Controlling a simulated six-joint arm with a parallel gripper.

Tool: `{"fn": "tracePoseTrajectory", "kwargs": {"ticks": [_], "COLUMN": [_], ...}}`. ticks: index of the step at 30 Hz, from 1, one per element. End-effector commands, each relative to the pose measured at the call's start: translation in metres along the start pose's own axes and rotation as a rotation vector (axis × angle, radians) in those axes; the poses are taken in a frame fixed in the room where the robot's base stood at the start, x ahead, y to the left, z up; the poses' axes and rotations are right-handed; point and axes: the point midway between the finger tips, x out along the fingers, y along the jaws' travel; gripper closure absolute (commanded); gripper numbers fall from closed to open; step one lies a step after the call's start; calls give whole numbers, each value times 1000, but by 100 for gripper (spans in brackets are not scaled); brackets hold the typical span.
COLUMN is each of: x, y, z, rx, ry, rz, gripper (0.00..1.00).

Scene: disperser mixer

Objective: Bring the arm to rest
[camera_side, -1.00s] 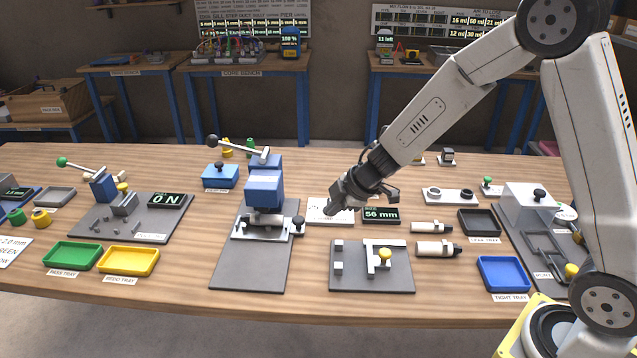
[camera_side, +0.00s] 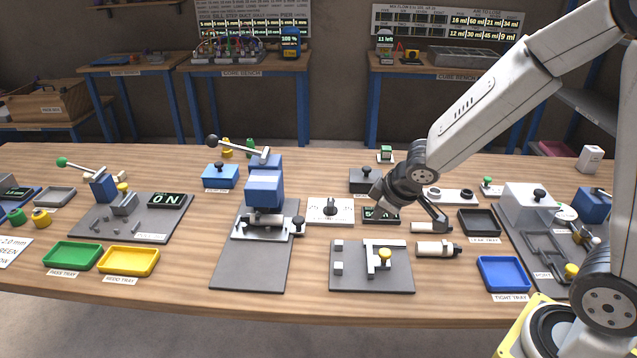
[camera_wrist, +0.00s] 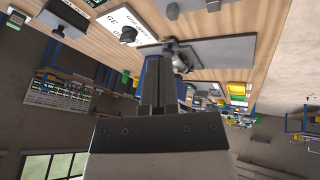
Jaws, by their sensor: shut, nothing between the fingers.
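My gripper (camera_side: 378,200) hangs in the air over the back middle of the bench in the side view, tilted down and to the left. In the wrist view my gripper (camera_wrist: 158,62) shows its two dark fingers together with nothing between them. It is apart from the bench objects, as far as I can tell. In the side view it partly covers the dark display (camera_side: 381,216) behind it.
A blue lever press (camera_side: 264,188) stands left of my gripper, with a white dial plate (camera_side: 342,213) between. Below are a grey fixture plate (camera_side: 352,283) and a white cylinder (camera_side: 434,249). A blue tray (camera_side: 502,289) lies right. Open bench lies along the front edge.

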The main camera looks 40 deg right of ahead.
Motion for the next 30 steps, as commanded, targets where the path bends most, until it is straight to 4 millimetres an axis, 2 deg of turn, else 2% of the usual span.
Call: {"fn": "tracePoseTrajectory", "kwargs": {"ticks": [9,15,21,30], "x": [-25,-37,-42,-43], "y": [-26,-45,-54,-55], "z": [47,68,76,76], "rx": [246,363,413,417], "ry": [-142,-210,-237,-239], "rz": [-56,-109,-137,-140], "gripper": [100,100,100,100]}}
